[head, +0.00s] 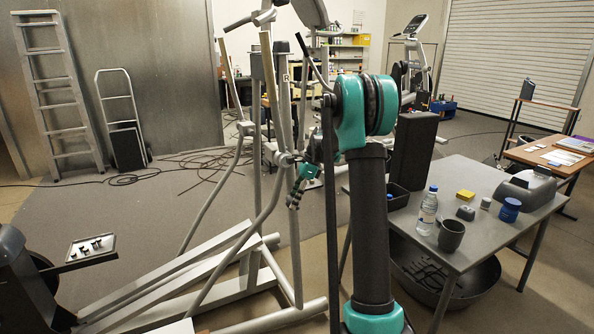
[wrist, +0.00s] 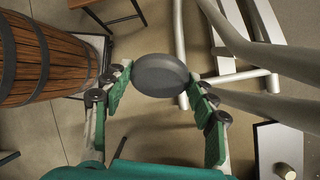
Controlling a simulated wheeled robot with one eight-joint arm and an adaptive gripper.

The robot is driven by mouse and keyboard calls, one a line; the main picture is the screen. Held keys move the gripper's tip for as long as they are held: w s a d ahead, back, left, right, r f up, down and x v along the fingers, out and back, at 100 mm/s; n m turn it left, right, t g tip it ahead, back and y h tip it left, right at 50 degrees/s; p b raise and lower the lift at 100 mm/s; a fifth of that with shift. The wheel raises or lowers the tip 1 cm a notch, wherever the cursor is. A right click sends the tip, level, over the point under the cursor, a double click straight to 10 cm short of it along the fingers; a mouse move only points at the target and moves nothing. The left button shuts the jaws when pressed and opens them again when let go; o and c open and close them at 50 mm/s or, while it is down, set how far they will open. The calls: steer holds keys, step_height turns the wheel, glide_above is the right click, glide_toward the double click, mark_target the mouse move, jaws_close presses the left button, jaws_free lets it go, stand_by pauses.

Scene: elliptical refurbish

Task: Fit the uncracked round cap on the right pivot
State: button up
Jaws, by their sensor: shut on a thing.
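In the wrist view a dark grey round cap (wrist: 160,75) sits between the fingertips of my gripper (wrist: 158,78). The gripper is shut on the cap, with a finger pad at each side. The visible face of the cap looks plain, with no crack that I can make out. In the head view my gripper (head: 294,196) hangs beside the linkage of the elliptical (head: 276,200), and the cap cannot be made out there. A joint on the linkage (head: 285,158) shows just above the gripper. I cannot tell whether it is the right pivot. A post carries an "R" mark (head: 286,77).
A small tray (head: 110,241) with dark parts stands at left. The grey table (head: 485,222) at right bears a bottle (head: 428,210), a mug (head: 451,236) and other items. Elliptical tubes crowd the gripper. A wooden barrel (wrist: 45,60) shows in the wrist view.

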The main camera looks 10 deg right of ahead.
steer(key=r+m+t+y, duration=0.1)
steer(key=m+t, duration=0.1)
steer(key=r+m+t+y, duration=0.1)
steer(key=r+m+t, duration=0.1)
steer(key=m, duration=0.1)
steer(key=r+m+t+y, duration=0.1)
steer(key=m+t, duration=0.1)
steer(key=m, duration=0.1)
steer(key=shift+w+r, duration=0.3)
steer(key=shift+r, duration=0.1)
steer(key=w+r+m+t+h, duration=0.3)
steer(key=w+r+m+t, duration=0.3)
steer(key=t, duration=0.1)
steer(key=shift+d+r+m+t, duration=0.2)
steer(key=shift+m+t, duration=0.2)
steer(key=o, duration=0.4)
steer(key=c, duration=1)
steer(key=shift+w+a, duration=0.15)
steer(key=shift+w, duration=0.45)
